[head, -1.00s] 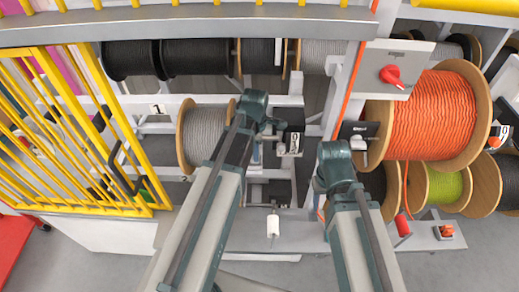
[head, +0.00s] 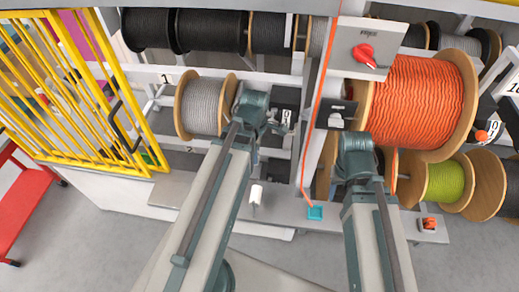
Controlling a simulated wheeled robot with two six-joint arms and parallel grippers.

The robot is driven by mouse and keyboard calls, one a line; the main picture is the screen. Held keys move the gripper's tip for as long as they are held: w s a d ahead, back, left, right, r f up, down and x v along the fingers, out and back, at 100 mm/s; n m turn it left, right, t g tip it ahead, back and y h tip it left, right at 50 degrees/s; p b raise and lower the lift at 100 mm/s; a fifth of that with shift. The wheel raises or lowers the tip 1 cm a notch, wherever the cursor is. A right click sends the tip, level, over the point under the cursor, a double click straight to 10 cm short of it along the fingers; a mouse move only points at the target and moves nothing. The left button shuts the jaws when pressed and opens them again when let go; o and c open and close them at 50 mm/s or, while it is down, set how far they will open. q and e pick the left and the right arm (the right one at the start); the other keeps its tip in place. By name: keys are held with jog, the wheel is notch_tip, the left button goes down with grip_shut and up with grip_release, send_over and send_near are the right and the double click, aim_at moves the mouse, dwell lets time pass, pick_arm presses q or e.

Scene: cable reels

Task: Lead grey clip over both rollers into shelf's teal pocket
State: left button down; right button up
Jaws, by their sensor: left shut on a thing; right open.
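My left gripper (head: 265,122) is just right of the reel of grey cable (head: 203,107), in front of the frame. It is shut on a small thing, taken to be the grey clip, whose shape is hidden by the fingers. My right gripper (head: 355,142) is open, in front of the orange reel's left side; its fingertips are mostly hidden. The teal pocket (head: 316,213) sits on the grey shelf (head: 285,212), below and between the two grippers. I cannot clearly make out the two rollers.
A large orange reel (head: 415,105) stands right, below a red switch (head: 364,52). A thin orange line runs down the post to the teal pocket. A white cylinder (head: 256,194) stands at the shelf.

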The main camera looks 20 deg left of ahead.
pick_arm(q)
jog(key=shift+r, duration=0.1)
pick_arm(e)
jog(key=shift+r, duration=0.1)
pick_arm(q)
notch_tip(320, 180, up, 5)
jog(key=p, duration=0.5)
pick_arm(e)
notch_tip(320, 180, up, 5)
jog(key=shift+f, duration=0.1)
